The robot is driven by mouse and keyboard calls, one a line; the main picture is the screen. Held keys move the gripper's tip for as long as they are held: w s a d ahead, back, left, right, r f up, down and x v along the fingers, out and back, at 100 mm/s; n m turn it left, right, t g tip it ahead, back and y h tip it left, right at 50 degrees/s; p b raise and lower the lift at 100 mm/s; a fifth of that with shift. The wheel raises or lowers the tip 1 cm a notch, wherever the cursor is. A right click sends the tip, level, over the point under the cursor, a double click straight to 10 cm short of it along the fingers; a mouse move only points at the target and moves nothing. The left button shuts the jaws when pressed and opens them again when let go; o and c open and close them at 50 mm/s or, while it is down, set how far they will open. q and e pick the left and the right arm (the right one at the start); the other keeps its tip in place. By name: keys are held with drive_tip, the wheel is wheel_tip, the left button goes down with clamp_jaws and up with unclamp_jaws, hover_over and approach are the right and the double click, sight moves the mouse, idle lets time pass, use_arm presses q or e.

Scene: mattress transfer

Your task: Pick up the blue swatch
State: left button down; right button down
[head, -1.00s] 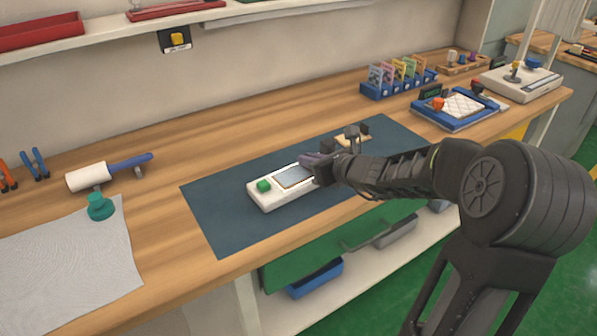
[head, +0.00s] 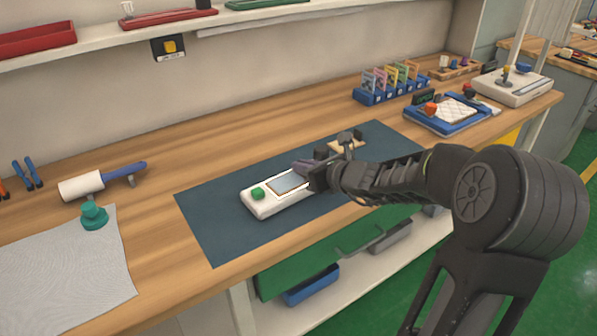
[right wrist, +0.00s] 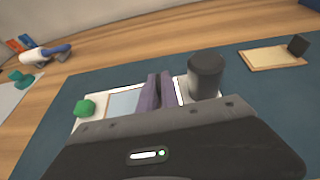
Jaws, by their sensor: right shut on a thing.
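The blue swatch (head: 288,182) appears to be the pale grey-blue square with a tan edge on the white device (head: 262,208). It also shows in the right wrist view (right wrist: 122,104). My right gripper (head: 304,167) is at the swatch's right side. In the right wrist view its purple fingers (right wrist: 161,92) are close together, pointing down over the device, shut on the swatch's edge side. The exact contact is hidden by the fingers and gripper body. The swatch still looks flat on the device. My left gripper is not in view.
A green button (head: 258,194) sits on the device's left end. The device lies on a dark blue mat (head: 215,225). A small tan board (head: 340,149) is just behind the gripper. A rack of coloured frames (head: 372,95) and a blue tray (head: 446,126) stand further right.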

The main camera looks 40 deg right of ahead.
wheel_tip(320, 180, up, 10)
drive_tip(key=p, duration=0.4)
idle(0.6)
